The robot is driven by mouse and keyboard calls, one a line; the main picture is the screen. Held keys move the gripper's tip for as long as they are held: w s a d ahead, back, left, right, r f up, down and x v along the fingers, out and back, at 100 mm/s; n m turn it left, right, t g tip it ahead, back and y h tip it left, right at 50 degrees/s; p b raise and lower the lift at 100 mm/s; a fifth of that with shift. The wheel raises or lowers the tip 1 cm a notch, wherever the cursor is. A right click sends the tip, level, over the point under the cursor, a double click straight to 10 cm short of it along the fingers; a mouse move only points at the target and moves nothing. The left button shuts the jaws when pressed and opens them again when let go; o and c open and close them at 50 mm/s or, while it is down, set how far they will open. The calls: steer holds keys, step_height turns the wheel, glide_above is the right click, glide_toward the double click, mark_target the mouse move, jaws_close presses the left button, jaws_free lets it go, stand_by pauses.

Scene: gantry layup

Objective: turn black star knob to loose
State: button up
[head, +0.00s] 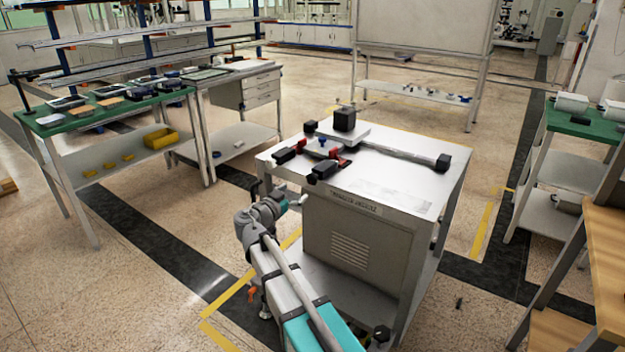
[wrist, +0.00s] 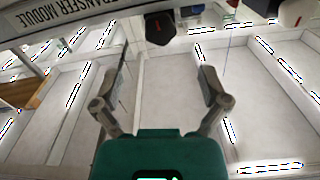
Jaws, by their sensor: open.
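My gripper (head: 301,200) is beside the front left of a white cart, below its top edge. In the wrist view my gripper (wrist: 163,78) has its two fingers wide apart with nothing between them. A dark, blunt faceted part (wrist: 160,27) shows beyond the fingertips, near the top middle, apart from them; it may be the black star knob, but its star shape cannot be made out. In the head view black blocky parts (head: 323,172) with red pieces sit at the cart top's near left edge. I cannot tell which of them is the knob.
The white cart (head: 400,190) carries a plate with a black block (head: 344,118) and a long bar ending in a black piece (head: 443,161). A green-topped bench (head: 60,125) stands left, another (head: 590,128) right. Floor is clear between cart and left bench.

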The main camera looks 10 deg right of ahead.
mark_target(310, 180)
steer(key=x, duration=0.9)
steer(key=shift+w+d, duration=0.2)
steer(key=shift+w, duration=0.1)
steer(key=c, duration=1.2)
steer(key=shift+o, duration=0.2)
